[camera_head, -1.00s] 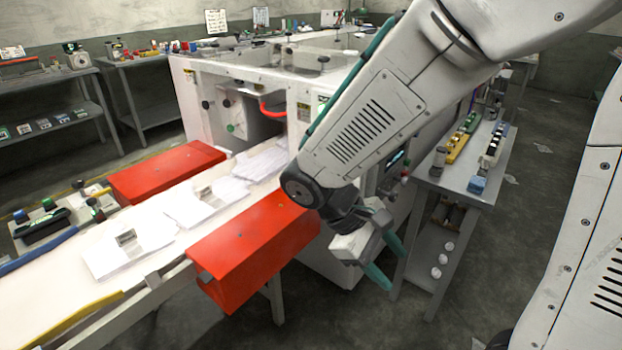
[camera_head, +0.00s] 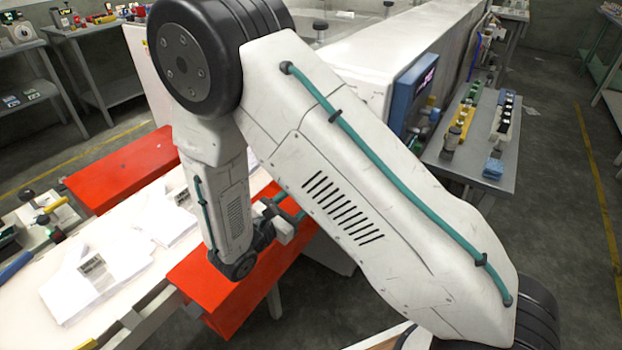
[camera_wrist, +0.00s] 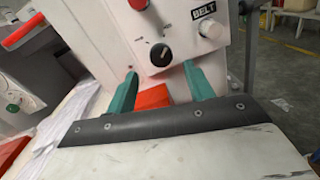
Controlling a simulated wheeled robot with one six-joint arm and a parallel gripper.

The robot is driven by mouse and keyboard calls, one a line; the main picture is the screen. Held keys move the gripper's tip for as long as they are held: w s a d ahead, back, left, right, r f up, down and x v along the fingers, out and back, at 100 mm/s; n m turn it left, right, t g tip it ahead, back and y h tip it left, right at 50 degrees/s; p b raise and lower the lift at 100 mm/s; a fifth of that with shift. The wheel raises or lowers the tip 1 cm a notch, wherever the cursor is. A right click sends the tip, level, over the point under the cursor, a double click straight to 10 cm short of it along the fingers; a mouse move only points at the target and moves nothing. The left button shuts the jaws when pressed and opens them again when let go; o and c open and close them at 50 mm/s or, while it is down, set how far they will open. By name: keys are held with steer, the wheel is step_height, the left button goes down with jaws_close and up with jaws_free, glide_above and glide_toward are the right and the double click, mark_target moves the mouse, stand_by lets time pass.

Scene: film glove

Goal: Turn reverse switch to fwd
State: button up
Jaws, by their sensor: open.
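A black rotary knob (camera_wrist: 160,54) with a pale pointer mark is on the white machine panel (camera_wrist: 150,25) in the wrist view. It may be the reverse switch; its lettering is too small to read. In the head view my gripper (camera_head: 283,213) is over the red guard (camera_head: 235,290); my arm hides the panel there.
A red-handled lever (camera_wrist: 22,32) stands out at upper left in the wrist view. In the head view, a white belt (camera_head: 120,235) with paper stacks runs on the left. A grey side table (camera_head: 470,160) with small items stands on the right, with open floor beyond.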

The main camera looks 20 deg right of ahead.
steer(key=x, duration=0.7)
steer(key=shift+w+d, duration=0.1)
steer(key=shift+d, duration=0.15)
steer(key=c, duration=1)
